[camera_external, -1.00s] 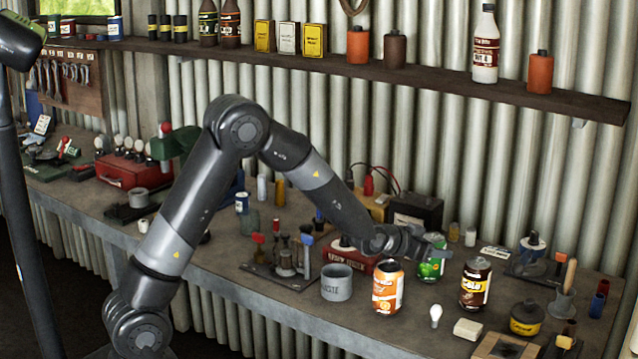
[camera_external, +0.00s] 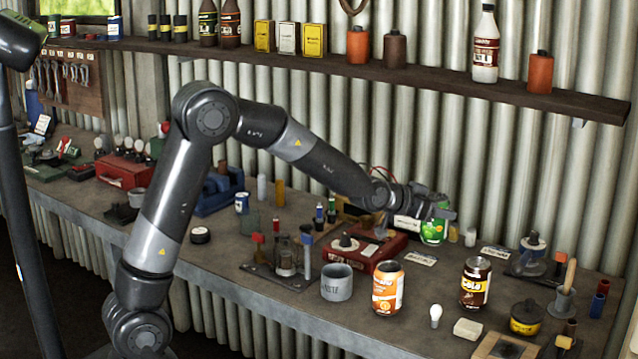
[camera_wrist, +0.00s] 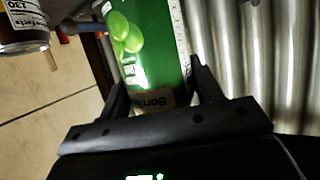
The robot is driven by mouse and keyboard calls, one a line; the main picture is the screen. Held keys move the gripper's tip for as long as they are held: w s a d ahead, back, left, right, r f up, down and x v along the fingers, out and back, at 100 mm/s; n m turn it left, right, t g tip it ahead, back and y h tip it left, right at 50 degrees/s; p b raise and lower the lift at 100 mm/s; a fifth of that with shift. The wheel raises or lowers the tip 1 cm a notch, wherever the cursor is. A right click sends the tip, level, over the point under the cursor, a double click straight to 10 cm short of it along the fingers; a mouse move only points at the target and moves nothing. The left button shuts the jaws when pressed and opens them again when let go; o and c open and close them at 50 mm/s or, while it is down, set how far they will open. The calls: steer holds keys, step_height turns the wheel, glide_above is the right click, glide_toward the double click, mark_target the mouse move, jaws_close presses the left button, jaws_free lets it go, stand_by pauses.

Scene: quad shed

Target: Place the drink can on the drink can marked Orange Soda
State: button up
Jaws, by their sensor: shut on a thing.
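My gripper (camera_external: 445,213) is shut on a green drink can (camera_external: 434,228) and holds it upright above the back of the workbench. In the wrist view the green can (camera_wrist: 145,45) sits between my two fingers. The orange can (camera_external: 387,287), with an orange and white label, stands upright on the bench, nearer the front and to the left of the held can. Its top is bare. A brown can marked Cola (camera_external: 476,283) stands to its right; what seems to be the same brown can shows at the top left of the wrist view (camera_wrist: 22,25).
A light bulb (camera_external: 435,316) and a pale block (camera_external: 467,329) lie at the front. A loaded shelf (camera_external: 420,83) runs above the bench.

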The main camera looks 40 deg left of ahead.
steer(key=s+r, duration=1.2)
steer(key=s, duration=0.2)
steer(key=s+d, duration=0.4)
steer(key=s, duration=1)
steer(key=shift+h, duration=0.3)
steer(key=shift+w+a+f, duration=1)
steer(key=shift+w+f, duration=0.75)
steer(key=shift+w+a+f, duration=1)
steer(key=shift+w+f, duration=0.7)
steer(key=shift+w+a+f, duration=1)
steer(key=shift+w+f, duration=0.75)
steer(key=shift+f, duration=0.1)
steer(key=o, duration=1.2)
steer(key=shift+f, duration=0.1)
